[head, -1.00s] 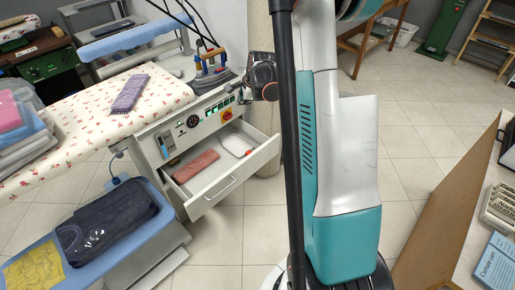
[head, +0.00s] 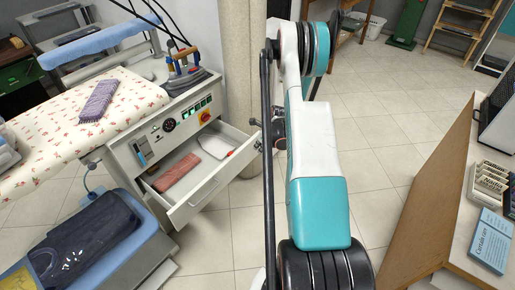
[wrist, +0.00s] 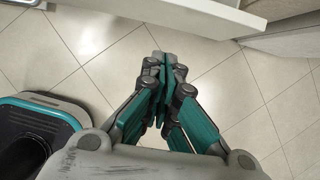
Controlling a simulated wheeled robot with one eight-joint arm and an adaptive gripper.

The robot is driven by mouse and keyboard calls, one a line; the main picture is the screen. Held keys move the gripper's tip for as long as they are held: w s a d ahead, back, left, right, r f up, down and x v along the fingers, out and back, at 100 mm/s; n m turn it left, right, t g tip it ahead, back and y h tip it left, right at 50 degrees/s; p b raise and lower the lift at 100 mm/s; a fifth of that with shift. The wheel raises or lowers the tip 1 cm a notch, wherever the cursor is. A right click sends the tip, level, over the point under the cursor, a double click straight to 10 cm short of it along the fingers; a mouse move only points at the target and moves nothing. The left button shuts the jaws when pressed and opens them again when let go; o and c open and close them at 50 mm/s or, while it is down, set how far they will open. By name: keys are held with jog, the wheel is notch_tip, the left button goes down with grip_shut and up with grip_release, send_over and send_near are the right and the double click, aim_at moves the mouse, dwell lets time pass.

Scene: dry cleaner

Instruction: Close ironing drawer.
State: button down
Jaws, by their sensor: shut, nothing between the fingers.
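The ironing drawer (head: 228,176) is pulled out of the grey ironing cabinet (head: 143,168) in the head view. It holds a folded reddish cloth (head: 177,173) and a white item (head: 214,145). My gripper is mostly hidden behind my arm in the head view, near the drawer's right side. In the wrist view my gripper (wrist: 162,60) is shut and empty above the floor tiles. A pale panel, apparently the drawer, crosses the top right of the wrist view, apart from the fingertips.
The flowered ironing board (head: 50,128) carries a purple folded cloth (head: 99,100). An iron (head: 187,75) stands behind the control panel. A blue-topped bench (head: 140,240) with dark clothing is at lower left. A wooden-sided counter (head: 432,190) stands right. Floor between is clear.

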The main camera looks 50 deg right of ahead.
aim_at(248, 150)
jog(key=w+f+b, duration=0.4)
jog(key=w+f, duration=0.2)
jog(key=shift+w+a+f, duration=0.25)
jog(key=shift+w+f, duration=0.1)
jog(key=shift+w, duration=0.05)
